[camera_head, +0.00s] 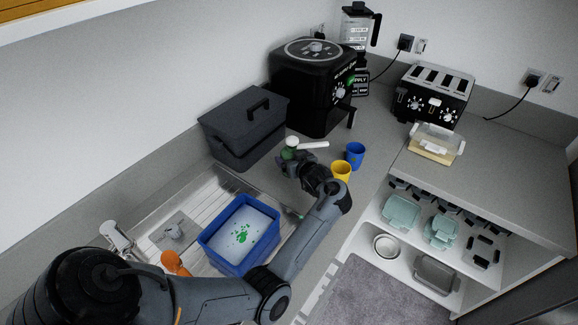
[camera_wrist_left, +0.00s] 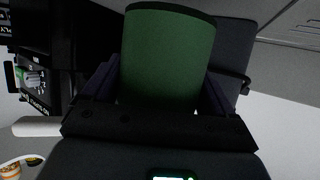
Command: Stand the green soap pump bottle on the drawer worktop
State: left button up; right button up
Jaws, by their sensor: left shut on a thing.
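The green soap pump bottle (camera_head: 289,153) shows just beyond my left gripper (camera_head: 292,164) in the head view, with a pale top. In the left wrist view the green bottle (camera_wrist_left: 166,58) fills the middle between the two fingers, and my left gripper (camera_wrist_left: 162,95) is shut on it. The gripper is over the grey worktop (camera_head: 330,152), between the dark box and the cups. I cannot tell whether the bottle touches the worktop. Much of the bottle is hidden in the head view. My right gripper is not in view.
A white cylinder (camera_head: 314,144) lies close to the bottle. Yellow (camera_head: 341,170) and blue (camera_head: 356,153) cups stand to the right. A dark lidded box (camera_head: 243,128) and a black air fryer (camera_head: 308,92) stand behind. A blue tub (camera_head: 212,238) sits at the sink.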

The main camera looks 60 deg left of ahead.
pick_arm(q)
jog(key=shift+s+a+f, duration=0.1)
jog(key=shift+a+f, duration=0.15)
jog(key=shift+a, duration=0.2)
jog(key=shift+s+a+f, duration=0.1)
jog(key=shift+a+f, duration=0.15)
jog(key=shift+a, duration=0.2)
jog(key=shift+f, duration=2)
jog(key=shift+f, duration=0.15)
jog(key=o, duration=1.2)
jog(key=v, duration=1.2)
jog(key=shift+d, duration=0.1)
